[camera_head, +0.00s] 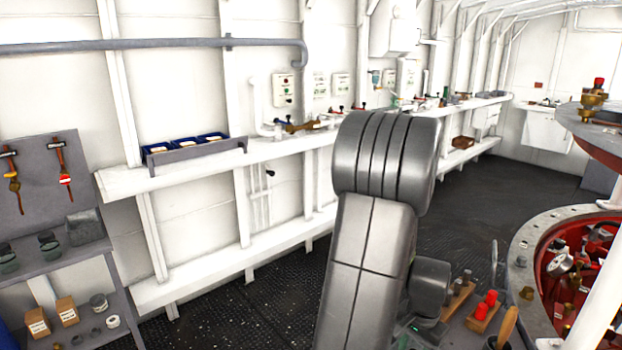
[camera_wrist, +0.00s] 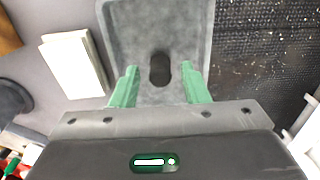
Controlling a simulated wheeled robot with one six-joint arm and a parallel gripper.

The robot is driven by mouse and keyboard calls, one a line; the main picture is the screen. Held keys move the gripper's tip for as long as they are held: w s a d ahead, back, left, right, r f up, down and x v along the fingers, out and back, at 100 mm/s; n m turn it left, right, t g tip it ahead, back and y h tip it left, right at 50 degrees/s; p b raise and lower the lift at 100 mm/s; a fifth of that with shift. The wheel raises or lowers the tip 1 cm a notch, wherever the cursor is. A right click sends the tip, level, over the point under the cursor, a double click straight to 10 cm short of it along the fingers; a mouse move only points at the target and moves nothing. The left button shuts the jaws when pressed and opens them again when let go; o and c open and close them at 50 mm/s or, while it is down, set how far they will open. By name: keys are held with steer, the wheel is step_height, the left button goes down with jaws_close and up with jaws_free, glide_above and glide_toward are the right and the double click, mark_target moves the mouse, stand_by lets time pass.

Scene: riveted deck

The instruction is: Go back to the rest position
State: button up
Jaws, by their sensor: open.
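My gripper (camera_wrist: 158,88) shows in the wrist view with its two green fingers spread apart. It is open, and nothing is between the fingertips. Beyond the fingers is a grey surface with a dark rounded slot, which I cannot identify for sure. In the head view my grey arm rises in the middle of the picture. The gripper's fingers cannot be made out there.
A white wall shelf (camera_head: 215,160) runs along the left wall with blue bins (camera_head: 185,143). A grey tool rack (camera_head: 50,180) stands at left. A red round housing (camera_head: 575,270) stands at right. Dark deck floor (camera_head: 490,185) is open behind. A pale block (camera_wrist: 73,65) lies left of the fingers.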

steer(key=shift+w+r, duration=0.1)
steer(key=shift+r, duration=1.35)
